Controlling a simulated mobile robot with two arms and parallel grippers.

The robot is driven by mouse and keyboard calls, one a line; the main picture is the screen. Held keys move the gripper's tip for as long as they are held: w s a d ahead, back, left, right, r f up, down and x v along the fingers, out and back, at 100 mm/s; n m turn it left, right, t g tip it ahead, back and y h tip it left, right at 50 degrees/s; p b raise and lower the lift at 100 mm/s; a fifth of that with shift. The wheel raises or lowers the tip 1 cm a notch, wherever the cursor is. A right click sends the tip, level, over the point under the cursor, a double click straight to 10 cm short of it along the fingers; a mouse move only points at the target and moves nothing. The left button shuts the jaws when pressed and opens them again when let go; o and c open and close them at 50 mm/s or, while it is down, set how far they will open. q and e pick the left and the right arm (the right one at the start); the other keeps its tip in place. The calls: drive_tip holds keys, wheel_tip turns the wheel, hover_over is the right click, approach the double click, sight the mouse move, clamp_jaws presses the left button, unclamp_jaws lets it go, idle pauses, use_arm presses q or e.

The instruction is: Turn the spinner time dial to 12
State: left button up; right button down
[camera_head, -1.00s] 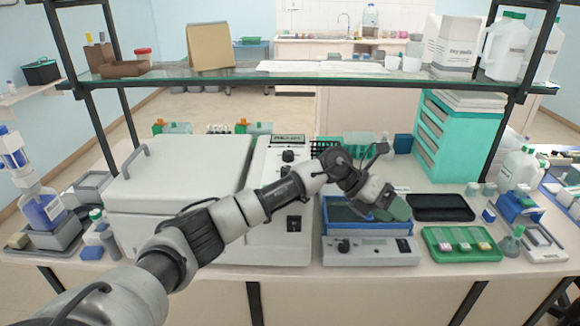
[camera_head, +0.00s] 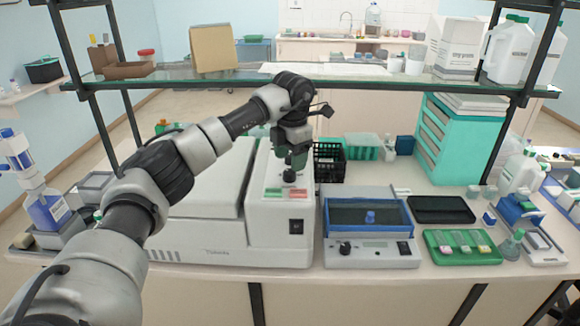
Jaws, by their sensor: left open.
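The spinner (camera_head: 265,239) is a large white machine with a lid on its left and a raised control panel on its right. A dark round dial (camera_head: 289,176) shows on the panel, with red and green buttons and a black switch below it. My left gripper (camera_head: 293,160) points down over the panel, just above this dial in the picture. It is open; whether its fingers touch or surround a dial cannot be told. The gripper hides the upper panel, including the display and the upper dial. The dial marks are too small to read. My right gripper is not in view.
A grey device with a blue basin (camera_head: 366,214) stands right of the spinner. A black crate (camera_head: 328,163) is close behind the panel's right side. A green slide tray (camera_head: 462,260) and a black tray (camera_head: 441,209) lie farther right. A glass shelf (camera_head: 400,78) spans above.

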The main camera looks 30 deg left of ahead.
sight(289, 175)
use_arm(q)
wheel_tip(289, 175, down, 4)
drive_tip(key=shift+r+p, duration=0.25)
drive_tip(key=shift+p, duration=0.15)
drive_tip(key=shift+f, duration=0.4)
drive_tip(key=shift+c, duration=0.3)
drive_tip(key=c, duration=0.9)
drive_tip(key=shift+o, duration=0.2)
